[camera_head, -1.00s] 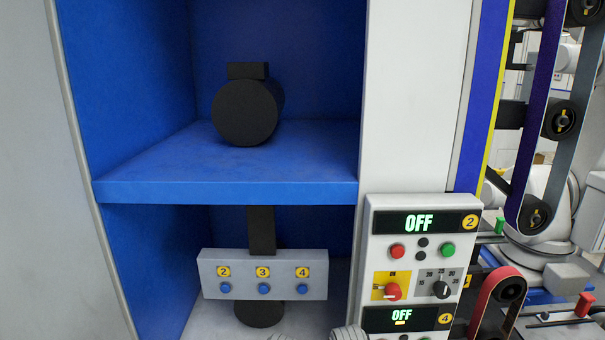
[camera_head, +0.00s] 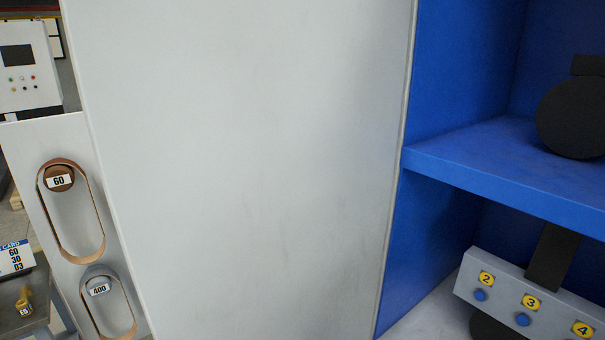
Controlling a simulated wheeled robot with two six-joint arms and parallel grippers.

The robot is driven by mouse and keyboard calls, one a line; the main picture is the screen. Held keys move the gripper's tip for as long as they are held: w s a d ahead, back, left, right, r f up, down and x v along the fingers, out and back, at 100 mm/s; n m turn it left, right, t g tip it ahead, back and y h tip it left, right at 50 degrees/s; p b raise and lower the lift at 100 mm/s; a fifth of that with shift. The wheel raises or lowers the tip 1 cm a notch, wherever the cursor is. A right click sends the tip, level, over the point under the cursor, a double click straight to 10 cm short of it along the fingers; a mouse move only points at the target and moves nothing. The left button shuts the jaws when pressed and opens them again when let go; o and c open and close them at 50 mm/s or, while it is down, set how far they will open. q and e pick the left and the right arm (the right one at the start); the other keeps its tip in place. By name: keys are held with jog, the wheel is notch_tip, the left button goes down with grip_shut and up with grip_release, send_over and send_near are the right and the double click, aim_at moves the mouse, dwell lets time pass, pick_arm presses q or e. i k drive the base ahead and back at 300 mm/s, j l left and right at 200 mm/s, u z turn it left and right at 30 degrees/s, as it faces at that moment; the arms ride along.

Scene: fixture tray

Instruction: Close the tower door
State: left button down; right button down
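The tower cabinet stands open on the right, with a blue interior and a blue shelf (camera_head: 500,172). A large plain light-grey panel (camera_head: 250,170) fills the middle of the view and meets the blue interior along a near-vertical edge. I cannot tell whether this panel is the tower door or the cabinet's side wall; no handle or hinge shows on it. Neither of my grippers is in view.
A black round part (camera_head: 572,118) sits on the shelf. Below is a grey button box (camera_head: 515,300) with blue buttons. On the left, a white board holds looped belts marked 60 (camera_head: 72,215) and 400 (camera_head: 105,300). A control panel (camera_head: 28,75) stands behind.

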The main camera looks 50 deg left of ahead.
aim_at(245, 150)
jog(key=k+j+z, duration=0.1)
jog(key=k+j, duration=0.25)
jog(key=k, duration=0.2)
jog(key=k+j, duration=0.35)
jog(key=k, duration=0.2)
jog(key=k+j+z, duration=0.1)
jog(key=j, duration=0.35)
jog(key=k+j, duration=0.25)
jog(key=j, duration=0.15)
jog(key=k+j+z, duration=0.15)
jog(key=j, duration=0.3)
jog(key=k+j+z, duration=0.1)
jog(key=j, duration=0.3)
jog(key=k+j, duration=0.1)
jog(key=j, duration=0.8)
jog(key=k+j+u, duration=0.15)
jog(key=k+u, duration=0.3)
jog(key=i, duration=0.1)
